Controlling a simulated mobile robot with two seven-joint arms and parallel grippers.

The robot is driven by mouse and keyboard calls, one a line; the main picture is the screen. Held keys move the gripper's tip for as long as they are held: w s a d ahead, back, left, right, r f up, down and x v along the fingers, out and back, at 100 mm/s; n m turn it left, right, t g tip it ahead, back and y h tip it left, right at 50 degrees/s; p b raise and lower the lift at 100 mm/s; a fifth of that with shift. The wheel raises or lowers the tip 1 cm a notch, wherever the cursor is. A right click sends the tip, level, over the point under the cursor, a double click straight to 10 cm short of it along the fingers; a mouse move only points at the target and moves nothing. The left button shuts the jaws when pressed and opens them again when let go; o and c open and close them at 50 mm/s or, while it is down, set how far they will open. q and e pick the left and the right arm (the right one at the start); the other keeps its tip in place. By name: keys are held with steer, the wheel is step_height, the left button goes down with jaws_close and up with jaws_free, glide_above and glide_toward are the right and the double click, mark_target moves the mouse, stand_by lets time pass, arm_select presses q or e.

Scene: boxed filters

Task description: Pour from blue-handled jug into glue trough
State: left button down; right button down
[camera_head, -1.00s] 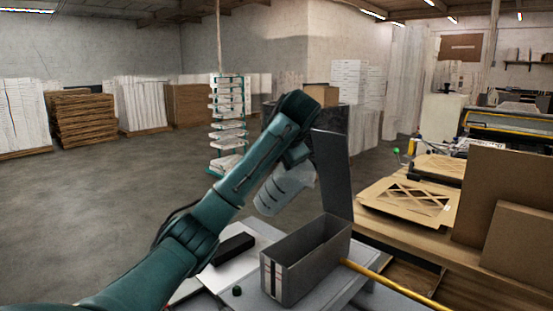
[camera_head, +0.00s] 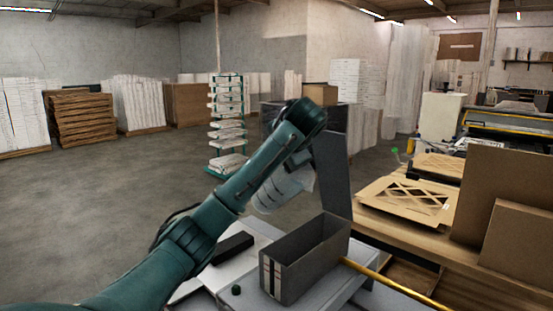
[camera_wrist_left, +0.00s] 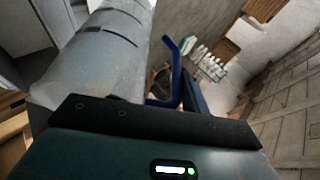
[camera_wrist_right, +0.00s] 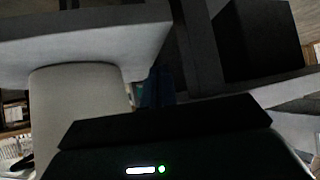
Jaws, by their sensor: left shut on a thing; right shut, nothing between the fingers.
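The jug (camera_head: 283,190) is pale and translucent with dark marks. It hangs tilted above and behind the glue trough (camera_head: 290,276), an open grey box on the bench. In the left wrist view the jug's body (camera_wrist_left: 100,50) fills the upper left and its blue handle (camera_wrist_left: 172,65) shows beside it. My left gripper (camera_head: 298,160) is shut on the jug, its fingers partly hidden by my arm. No stream of liquid is visible, and the trough's floor is hidden. My right gripper (camera_wrist_right: 160,88) shows only in its wrist view, dark, shut and empty.
A tall dark panel (camera_head: 333,175) stands just behind the trough. A yellow bar (camera_head: 395,283) runs to the right. Cardboard frames (camera_head: 408,198) lie on the wooden bench.

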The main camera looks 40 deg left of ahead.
arm_select(q)
steer(key=shift+d+f+m+t+y+b, duration=0.2)
steer(key=shift+d+f+y, duration=0.25)
steer(key=shift+y, duration=0.35)
steer(key=shift+d+f+m+t+y+b, duration=0.15)
steer(key=shift+d+f+y, duration=0.15)
steer(key=shift+d+y, duration=0.35)
stand_by(2.5)
steer(key=shift+s+d+f+m+y+b, duration=0.2)
steer(key=shift+d+f+y+b, duration=0.4)
steer(key=shift+f+y, duration=0.4)
stand_by(1.5)
steer(key=shift+d+f+t+y, duration=0.2)
steer(key=shift+d+t+y, duration=0.15)
steer(key=shift+d+y, duration=0.25)
stand_by(0.8)
